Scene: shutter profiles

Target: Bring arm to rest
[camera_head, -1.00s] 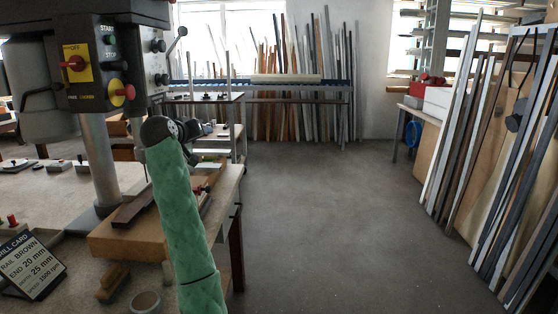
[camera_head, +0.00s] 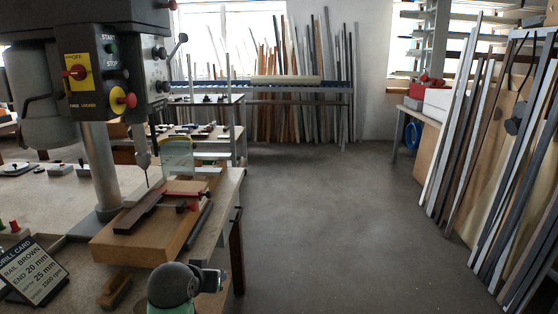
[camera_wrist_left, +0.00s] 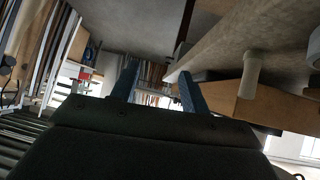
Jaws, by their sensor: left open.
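A green arm of mine (camera_head: 172,290) with a dark rounded joint shows at the bottom of the head view, low beside the bench's front edge. I cannot make out gripper fingers there. In the left wrist view my left gripper (camera_wrist_left: 158,72) shows two dark blue fingers spread apart with nothing between them. The bench's edge and underside lie to the right of the fingers in that view. My right gripper is not in view. A brown rail (camera_head: 138,213) lies on a wooden block (camera_head: 150,238) under the drill press (camera_head: 90,75), beside a red-handled clamp (camera_head: 187,195).
The workbench (camera_head: 50,200) fills the left, with a drill card (camera_head: 32,270) at its front. Profiles lean on the right (camera_head: 500,140) and at the back (camera_head: 300,100). The grey floor (camera_head: 330,210) in the middle is clear.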

